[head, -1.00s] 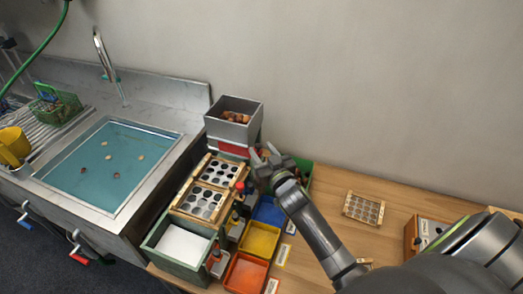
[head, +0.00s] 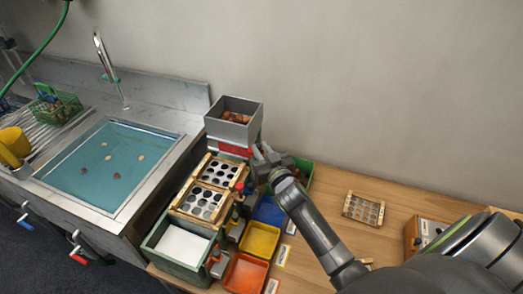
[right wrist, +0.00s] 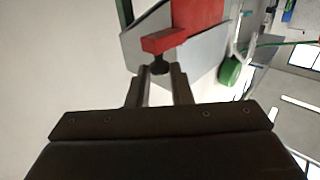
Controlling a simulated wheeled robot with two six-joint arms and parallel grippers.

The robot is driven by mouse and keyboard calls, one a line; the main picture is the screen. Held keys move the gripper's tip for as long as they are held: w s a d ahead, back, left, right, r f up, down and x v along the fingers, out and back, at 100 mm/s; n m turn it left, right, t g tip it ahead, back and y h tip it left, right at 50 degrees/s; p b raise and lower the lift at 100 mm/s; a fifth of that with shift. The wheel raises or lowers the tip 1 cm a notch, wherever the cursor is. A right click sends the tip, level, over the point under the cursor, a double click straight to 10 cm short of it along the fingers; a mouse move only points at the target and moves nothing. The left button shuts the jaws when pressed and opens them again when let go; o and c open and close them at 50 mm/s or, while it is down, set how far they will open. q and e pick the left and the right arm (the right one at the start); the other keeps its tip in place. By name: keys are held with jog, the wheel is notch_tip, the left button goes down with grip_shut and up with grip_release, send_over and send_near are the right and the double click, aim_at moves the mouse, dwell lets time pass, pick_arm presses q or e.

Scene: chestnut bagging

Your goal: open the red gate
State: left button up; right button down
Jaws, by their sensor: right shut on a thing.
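The red gate (head: 234,150) sits low on the front of the grey hopper (head: 243,131), which holds brown chestnuts. In the right wrist view the red handle piece (right wrist: 163,40) of the gate is just beyond my fingertips, with a dark stem below it. My right gripper (head: 262,153) is at the right side of the gate. In the right wrist view its fingers (right wrist: 161,75) are shut on the gate's dark stem. A larger red face (right wrist: 198,15) shows behind the handle. My left gripper is not in view.
Wooden hole boards (head: 221,171) stand in front of the hopper, above a green box (head: 164,252). Blue, yellow (head: 259,240) and orange trays lie to their right. A sink (head: 112,160) is at left. The table right of my arm is mostly clear.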

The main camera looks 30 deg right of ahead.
jog(key=s+d, duration=0.1)
jog(key=s, duration=0.1)
jog(key=s+d, duration=0.1)
jog(key=d, duration=0.1)
jog(key=shift+s+d, duration=0.2)
jog(key=shift+s, duration=0.2)
jog(key=c, duration=1.3)
grip_release()
jog(key=s+a+b, duration=0.1)
jog(key=s+b, duration=0.4)
jog(key=s, duration=1.2)
jog(key=shift+s, duration=0.15)
